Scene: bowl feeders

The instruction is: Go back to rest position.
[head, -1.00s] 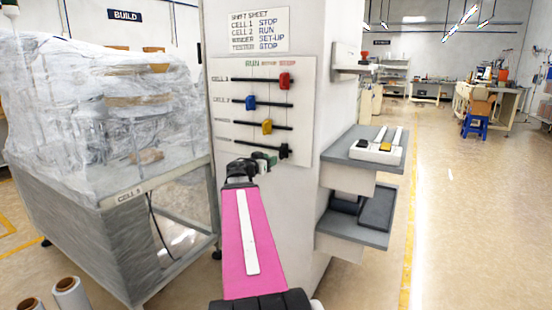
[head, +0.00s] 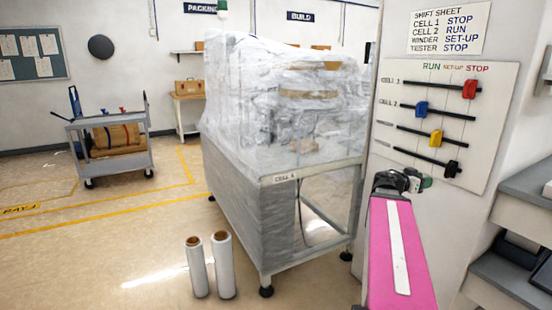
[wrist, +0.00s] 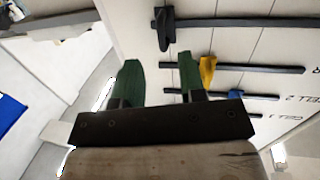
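My gripper (head: 424,182) is in front of the lower left of the slider panel (head: 488,140), at the end of my pink arm. In the wrist view, its two green fingers (wrist: 160,72) stand apart with nothing between them. On the panel, the red knob (head: 470,89) is at the STOP end, the blue knob (head: 421,108) toward RUN, the yellow knob (head: 436,137) near the middle, and the black knob (head: 452,168) at the right end. The wrist view also shows the black (wrist: 163,28), yellow (wrist: 208,70) and blue (wrist: 235,97) knobs, clear of the fingers.
A shift sheet (head: 450,29) hangs above the panel. Left of it stands a plastic-wrapped machine (head: 240,110) on a frame, with two film rolls (head: 223,265) on the floor in front. Grey shelves (head: 530,195) jut out at right. A cart (head: 112,140) stands far left; floor between is open.

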